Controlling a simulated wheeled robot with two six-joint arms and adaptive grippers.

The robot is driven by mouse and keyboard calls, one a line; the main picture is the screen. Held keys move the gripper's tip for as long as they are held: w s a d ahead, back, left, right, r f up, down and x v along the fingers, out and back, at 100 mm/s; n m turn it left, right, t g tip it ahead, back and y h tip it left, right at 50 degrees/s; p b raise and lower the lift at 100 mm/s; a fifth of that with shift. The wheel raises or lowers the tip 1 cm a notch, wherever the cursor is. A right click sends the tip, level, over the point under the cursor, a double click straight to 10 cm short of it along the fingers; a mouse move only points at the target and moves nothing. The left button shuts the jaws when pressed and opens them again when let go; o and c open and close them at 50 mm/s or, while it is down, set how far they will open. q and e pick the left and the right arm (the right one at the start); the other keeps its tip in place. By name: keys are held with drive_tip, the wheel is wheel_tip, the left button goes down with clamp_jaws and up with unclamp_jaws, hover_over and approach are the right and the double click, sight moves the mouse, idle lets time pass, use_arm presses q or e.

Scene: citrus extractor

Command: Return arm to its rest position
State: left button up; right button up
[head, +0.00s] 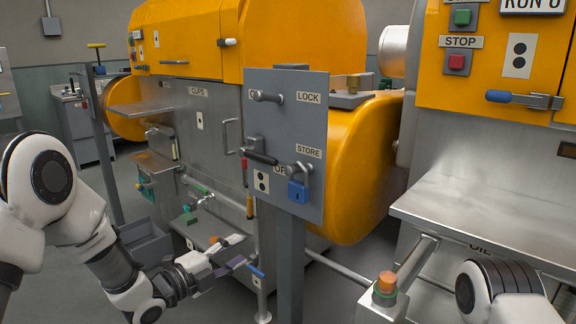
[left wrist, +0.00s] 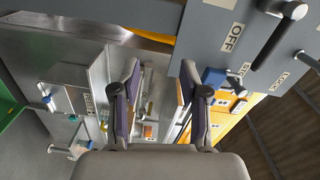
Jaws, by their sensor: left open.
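My left arm comes in from the left in the head view, low and bent. My left gripper (head: 240,252) is open and empty, in front of the orange machine's lower side and left of the grey panel's post (head: 290,262). In the left wrist view its two fingers (left wrist: 160,88) stand apart with nothing between them. Part of my right arm (head: 508,292) shows at the lower right; its gripper is out of frame.
A steel shelf (head: 490,212) juts out at right. An orange button (head: 386,282) stands near my right arm. Floor at lower centre is partly clear.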

use_arm(q)
drive_tip(key=s+f+n+g+y, duration=0.1)
drive_tip(key=s+f+n+y, duration=0.15)
drive_tip(key=f, duration=0.55)
drive_tip(key=s+f+n+g+y, duration=0.1)
drive_tip(key=s+f, duration=0.2)
drive_tip(key=f, duration=0.5)
drive_tip(key=s+a+f+n+g+y, duration=0.3)
drive_tip(key=s+f+n+g, duration=0.35)
drive_tip(key=s+f, duration=0.9)
drive_tip(key=s+a+f+n+g+y, duration=0.2)
drive_tip(key=s+a+n+g, duration=0.1)
drive_tip(key=s+n, duration=0.5)
drive_tip(key=s+a+f+n+g+y, duration=0.25)
drive_tip(key=s+n, duration=0.35)
drive_tip(key=s, duration=0.4)
wheel_tip(320, 180, up, 15)
drive_tip(key=p, duration=1.5)
drive_tip(key=shift+w+a+r, duration=0.15)
drive_tip(key=shift+w+a, duration=0.15)
drive_tip(key=shift+w, duration=0.05)
